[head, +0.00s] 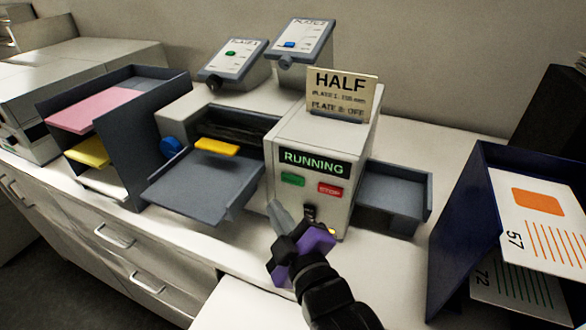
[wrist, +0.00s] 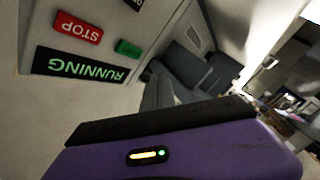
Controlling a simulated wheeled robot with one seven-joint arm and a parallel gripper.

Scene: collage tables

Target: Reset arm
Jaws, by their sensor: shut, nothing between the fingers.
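My gripper (head: 283,220) is in front of the machine (head: 268,150), low and just below its buttons. Its fingers look closed and nothing shows between them. The machine's screen (head: 314,163) reads RUNNING. Below the screen are a green button (head: 292,179) and a red STOP button (head: 330,190). In the wrist view the screen (wrist: 80,66), the red STOP button (wrist: 77,28) and the green button (wrist: 127,48) appear upside down, close to the camera. The purple gripper body fills the bottom of that view and the fingertips are hidden there.
A HALF sign (head: 341,92) stands on the machine. A grey feed tray (head: 200,185) juts out at its left and an output tray (head: 390,195) at its right. A dark paper rack (head: 150,140) stands at left. A blue holder (head: 458,225) with printed sheets stands at right.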

